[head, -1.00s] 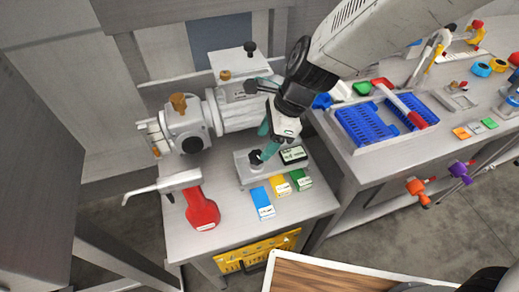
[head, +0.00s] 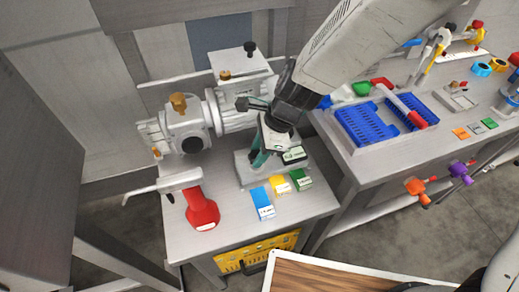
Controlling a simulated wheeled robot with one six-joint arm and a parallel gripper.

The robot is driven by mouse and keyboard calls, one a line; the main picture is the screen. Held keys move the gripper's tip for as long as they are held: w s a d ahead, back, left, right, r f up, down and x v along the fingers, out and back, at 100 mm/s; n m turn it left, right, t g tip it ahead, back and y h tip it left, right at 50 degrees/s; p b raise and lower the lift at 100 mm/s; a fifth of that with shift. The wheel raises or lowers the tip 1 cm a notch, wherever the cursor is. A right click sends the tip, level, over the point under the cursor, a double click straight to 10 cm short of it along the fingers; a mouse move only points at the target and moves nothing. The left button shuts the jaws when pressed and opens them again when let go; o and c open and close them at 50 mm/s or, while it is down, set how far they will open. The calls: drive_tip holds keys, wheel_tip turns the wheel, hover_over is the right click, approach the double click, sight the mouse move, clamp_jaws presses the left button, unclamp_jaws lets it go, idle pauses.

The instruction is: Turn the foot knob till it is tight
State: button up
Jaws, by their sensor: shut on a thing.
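My gripper (head: 258,159) points down over the grey base block (head: 243,174) at the middle of the left bench. Its teal fingers are shut around the black foot knob, which stood on this block a second ago. The fingers and wrist hide the knob now, so its turn and the gap under it cannot be seen. The block lies in front of the grey motor-like machine (head: 235,115) and carries a small display (head: 294,155) on its right.
Blue (head: 262,203), yellow (head: 279,184) and green (head: 301,179) cards lie in front of the block. A red-based tool (head: 202,210) stands to the left. Another black knob (head: 250,47) stands on a rear plate. The right bench holds a blue rack (head: 366,125).

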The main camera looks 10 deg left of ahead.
drive_tip(key=n+g, duration=0.1)
drive_tip(key=n, duration=0.1)
drive_tip(key=shift+n+h, duration=0.3)
drive_tip(key=shift+n, duration=0.1)
drive_tip(key=shift+w, duration=0.1)
drive_tip(key=o, duration=1)
drive_tip(key=shift+r, duration=0.15)
drive_tip(key=v, duration=0.7)
drive_tip(key=shift+r, duration=0.15)
